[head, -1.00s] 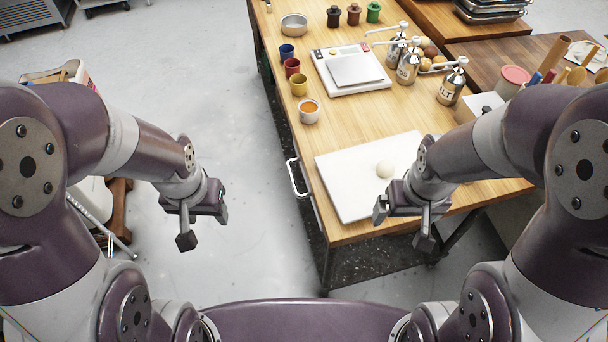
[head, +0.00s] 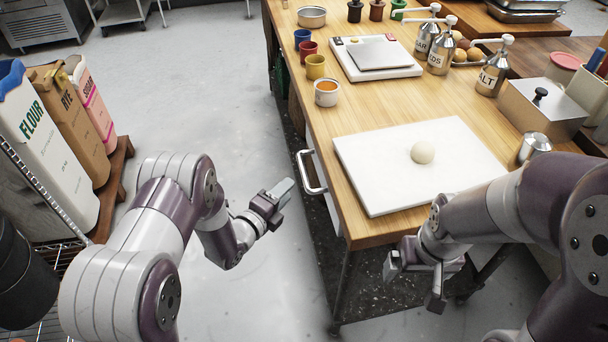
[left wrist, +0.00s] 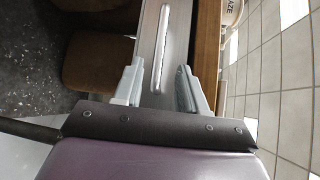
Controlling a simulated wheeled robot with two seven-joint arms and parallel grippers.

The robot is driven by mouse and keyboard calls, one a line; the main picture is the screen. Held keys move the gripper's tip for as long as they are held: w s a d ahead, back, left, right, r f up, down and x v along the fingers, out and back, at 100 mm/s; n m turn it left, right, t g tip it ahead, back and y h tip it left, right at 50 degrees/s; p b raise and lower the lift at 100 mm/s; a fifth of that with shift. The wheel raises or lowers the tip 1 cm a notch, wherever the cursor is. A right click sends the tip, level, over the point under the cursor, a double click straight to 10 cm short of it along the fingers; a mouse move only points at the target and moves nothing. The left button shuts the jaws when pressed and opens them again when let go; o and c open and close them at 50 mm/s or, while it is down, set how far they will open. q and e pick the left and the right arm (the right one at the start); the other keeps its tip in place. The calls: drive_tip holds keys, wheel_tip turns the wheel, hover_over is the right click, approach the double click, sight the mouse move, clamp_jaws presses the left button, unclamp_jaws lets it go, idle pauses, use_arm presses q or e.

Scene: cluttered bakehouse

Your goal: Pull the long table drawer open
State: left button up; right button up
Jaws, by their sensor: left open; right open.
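The long table drawer (head: 326,193) shows as a narrow pale front on the left side of the wooden table (head: 375,228). Its metal bar handle (head: 304,172) sticks out to the left. My left gripper (head: 283,192) is open and empty, a little left of the handle and apart from it. In the left wrist view the handle (left wrist: 160,50) lies ahead, in line with the gap between the open fingers (left wrist: 160,88). My right gripper (head: 413,290) is open and empty, in front of the table's near edge.
A white board (head: 390,175) with a dough ball (head: 422,152) lies on the table. Cups, a scale (head: 375,58) and pump bottles stand behind it. Flour, rye and sugar bags (head: 45,145) stand at the left. The floor between them and the table is clear.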

sight(304, 171)
use_arm(q)
drive_tip(key=x, duration=0.9)
drive_tip(key=shift+w+d+f+b, duration=0.1)
drive_tip(key=shift+w+b, duration=0.25)
clamp_jaws()
